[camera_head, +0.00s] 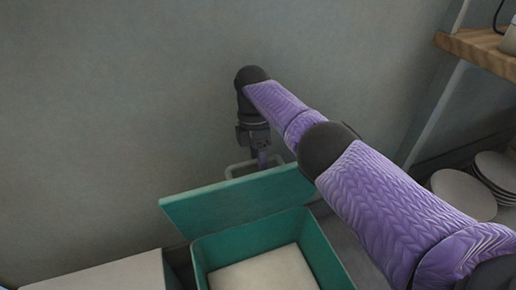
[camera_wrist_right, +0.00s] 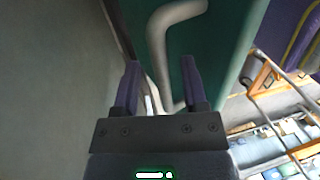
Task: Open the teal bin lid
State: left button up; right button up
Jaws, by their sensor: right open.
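The teal bin (camera_head: 318,243) stands at the bottom centre of the head view, with something pale inside it. Its teal lid (camera_head: 235,203) is raised and tilted up at the back edge, so the bin's mouth is uncovered. A grey bar handle (camera_head: 232,171) shows behind the lid's top edge. My right gripper (camera_head: 262,160) points down behind the lid, at the handle. In the right wrist view the lid's teal face (camera_wrist_right: 215,60) and the handle (camera_wrist_right: 156,40) lie just ahead of my right gripper (camera_wrist_right: 160,82). Its two fingers are apart, with part of the handle between or just beyond them.
A grey wall (camera_head: 110,100) rises close behind the bin. A white surface (camera_head: 110,275) lies to the left. White plates (camera_head: 465,192) are at the right, below a wooden shelf (camera_head: 480,50). My right arm crosses the space above the bin's right side.

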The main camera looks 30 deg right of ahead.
pick_arm(q)
jog(key=w+f+b, duration=0.4)
jog(key=b, duration=0.1)
jog(key=shift+w+f, duration=0.15)
jog(key=shift+w, duration=0.1)
pick_arm(e)
jog(key=v, duration=0.9)
jog(key=shift+r, duration=0.25)
